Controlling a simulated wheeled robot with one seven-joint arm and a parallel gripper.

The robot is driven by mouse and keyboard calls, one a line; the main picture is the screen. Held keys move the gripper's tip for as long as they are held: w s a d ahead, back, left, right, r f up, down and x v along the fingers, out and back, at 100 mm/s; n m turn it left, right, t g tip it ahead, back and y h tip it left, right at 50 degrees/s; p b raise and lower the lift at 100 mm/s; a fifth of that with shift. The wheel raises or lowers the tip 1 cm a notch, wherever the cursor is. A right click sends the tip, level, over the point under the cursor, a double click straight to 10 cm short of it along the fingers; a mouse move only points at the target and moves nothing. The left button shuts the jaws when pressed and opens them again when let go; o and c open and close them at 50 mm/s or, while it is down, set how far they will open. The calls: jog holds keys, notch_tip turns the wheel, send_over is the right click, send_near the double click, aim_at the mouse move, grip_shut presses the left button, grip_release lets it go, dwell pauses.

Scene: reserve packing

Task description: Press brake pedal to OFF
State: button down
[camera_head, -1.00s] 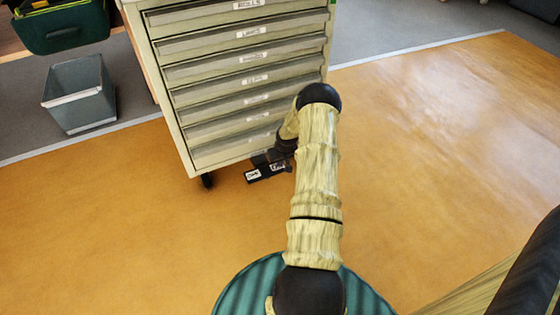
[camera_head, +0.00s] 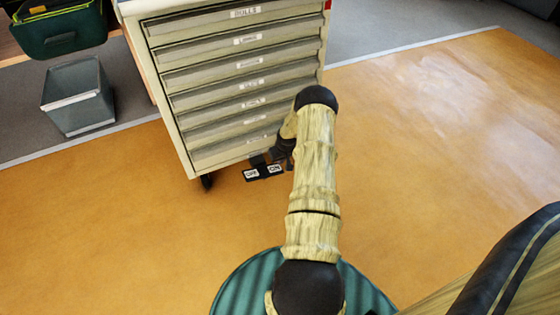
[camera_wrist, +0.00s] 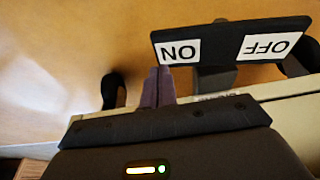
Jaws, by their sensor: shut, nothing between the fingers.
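The brake pedal (camera_head: 263,173) is a black bar low at the drawer cabinet's (camera_head: 186,128) base, with white OFF and ON labels. In the wrist view the pedal (camera_wrist: 221,45) appears upside down, with ON at left and OFF at right. My gripper (camera_wrist: 158,72) is shut and empty, its fingertips at the lower edge of the ON end. I cannot tell whether they touch it. In the head view my gripper is mostly hidden behind my arm and beside the pedal. A small red mark (camera_head: 328,5) shows at the cabinet's upper right corner.
A grey bin (camera_head: 78,97) and a green container (camera_head: 60,30) stand left of the cabinet. A dark caster (camera_head: 206,181) is under its front left corner. The orange floor (camera_head: 440,140) to the right is clear.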

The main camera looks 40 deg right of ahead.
jog(key=d+p+v, duration=0.2)
jog(key=p+v, duration=0.4)
jog(key=v, duration=0.5)
jog(key=shift+r, duration=0.3)
jog(key=shift+w+d, duration=0.1)
jog(key=shift+d, duration=0.05)
jog(key=a+r+n+p, duration=0.1)
jog(key=a+r+p, duration=0.1)
jog(key=a+r, duration=0.9)
jog(key=a+r+n+p, duration=0.1)
jog(key=a+r+p, duration=0.2)
jog(key=a+r, duration=0.8)
jog(key=s+a+r+p, duration=0.2)
jog(key=s+a+r, duration=0.5)
jog(key=s+r, duration=0.2)
jog(key=s+a+r+p, duration=0.3)
jog(key=s+a+r, duration=0.4)
jog(key=s+r, duration=0.25)
notch_tip(320, 180, up, 38)
jog(key=p, duration=3.7)
jog(key=shift+w+n+g+y, duration=0.3)
jog(key=shift+g+y, duration=0.1)
